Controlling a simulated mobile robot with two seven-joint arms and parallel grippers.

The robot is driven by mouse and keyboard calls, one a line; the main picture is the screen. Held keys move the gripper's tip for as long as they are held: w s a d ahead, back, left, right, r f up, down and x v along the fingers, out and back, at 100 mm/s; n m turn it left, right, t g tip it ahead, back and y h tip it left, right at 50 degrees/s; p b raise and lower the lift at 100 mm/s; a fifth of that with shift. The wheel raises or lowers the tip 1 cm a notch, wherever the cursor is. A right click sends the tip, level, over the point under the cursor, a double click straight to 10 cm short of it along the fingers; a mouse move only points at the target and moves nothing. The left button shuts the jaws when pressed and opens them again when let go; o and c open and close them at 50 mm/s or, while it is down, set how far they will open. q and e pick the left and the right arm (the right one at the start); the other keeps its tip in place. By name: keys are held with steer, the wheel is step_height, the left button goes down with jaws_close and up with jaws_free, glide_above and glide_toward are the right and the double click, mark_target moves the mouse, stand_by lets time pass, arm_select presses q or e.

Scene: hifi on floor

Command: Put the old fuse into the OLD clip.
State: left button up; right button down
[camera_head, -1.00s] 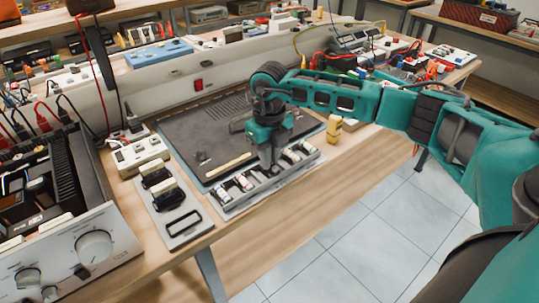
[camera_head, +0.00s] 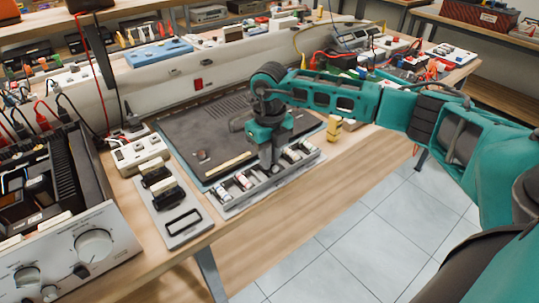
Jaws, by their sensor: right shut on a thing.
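My right gripper (camera_head: 270,165) points down into a grey tray with compartments (camera_head: 244,198) at the front edge of the dark mat. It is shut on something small. What it holds is hidden by the fingers and too small to make out; I cannot tell whether it is the old fuse. Several small pale fuses (camera_head: 221,187) lie in the tray's compartments on both sides of the gripper. I see no readable OLD label, so I cannot tell where the OLD clip is. My left gripper is not in view.
Left of the tray, a grey plate (camera_head: 180,222) carries two black blocks with cream tops (camera_head: 158,176) and a black rectangular outline. An opened amplifier (camera_head: 92,245) stands further left. A yellow object (camera_head: 334,130) stands right of the mat. The wooden bench front (camera_head: 300,190) is clear.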

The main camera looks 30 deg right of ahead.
steer(key=shift+f+b, duration=0.45)
steer(key=shift+f, duration=0.2)
stand_by(0.3)
steer(key=c, duration=1)
jaws_free()
steer(key=shift+c, duration=0.2)
step_height(320, 180, up, 13)
steer(key=shift+p, duration=0.3)
